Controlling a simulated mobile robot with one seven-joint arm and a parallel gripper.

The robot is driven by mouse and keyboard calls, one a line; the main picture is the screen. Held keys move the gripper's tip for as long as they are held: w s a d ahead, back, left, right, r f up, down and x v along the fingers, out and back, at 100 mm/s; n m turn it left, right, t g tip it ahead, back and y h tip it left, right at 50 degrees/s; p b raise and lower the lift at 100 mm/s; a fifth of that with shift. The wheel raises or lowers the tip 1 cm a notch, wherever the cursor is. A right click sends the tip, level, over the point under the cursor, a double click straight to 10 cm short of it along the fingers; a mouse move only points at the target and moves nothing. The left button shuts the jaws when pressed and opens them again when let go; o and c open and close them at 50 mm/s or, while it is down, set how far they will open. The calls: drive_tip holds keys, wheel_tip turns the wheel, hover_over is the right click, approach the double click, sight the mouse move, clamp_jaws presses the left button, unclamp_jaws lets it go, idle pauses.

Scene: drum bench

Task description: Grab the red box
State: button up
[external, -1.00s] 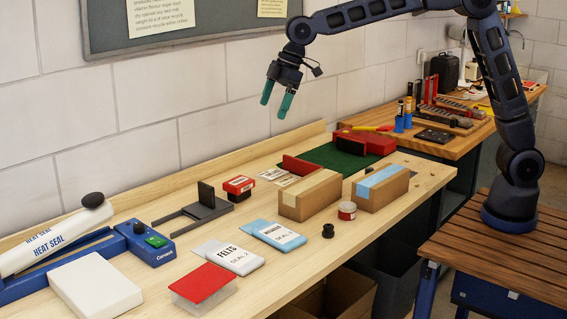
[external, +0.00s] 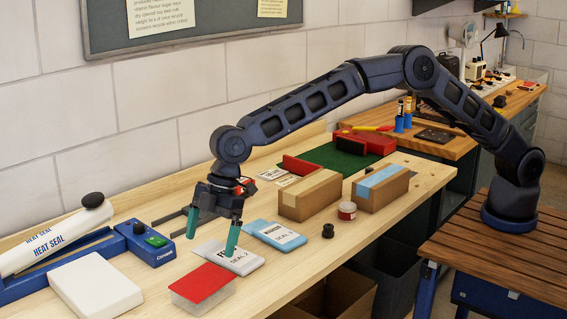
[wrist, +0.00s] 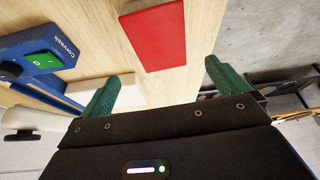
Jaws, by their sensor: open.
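A box with a flat red top and pale sides (external: 203,284) sits at the bench's front edge. Its red top (wrist: 157,38) fills the upper middle of the wrist view. My gripper (external: 212,238) points down over the bench, behind the red-topped box, near the grey "SEAL 2" packet (external: 243,262). Its green fingers (wrist: 160,85) are spread wide with nothing between them. In the wrist view the red top lies beyond the fingertips, apart from them. A smaller red and black box is mostly hidden behind my gripper.
A blue heat sealer (external: 150,243) and a white block (external: 95,285) are to the left. A blue packet (external: 275,235), a black spool (external: 328,231), a tape roll (external: 347,211) and two cartons (external: 310,196) are to the right.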

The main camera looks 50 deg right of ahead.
sight(202, 280)
drive_tip(key=shift+s+a+f, duration=0.2)
drive_tip(key=shift+a+f, duration=0.05)
drive_tip(key=x, duration=0.5)
drive_tip(key=shift+f, duration=0.25)
drive_tip(key=shift+x, duration=2.6)
drive_tip(key=shift+w+d, duration=0.15)
drive_tip(key=shift+d, duration=0.05)
drive_tip(key=c, duration=1)
drive_tip(key=shift+r, duration=0.1)
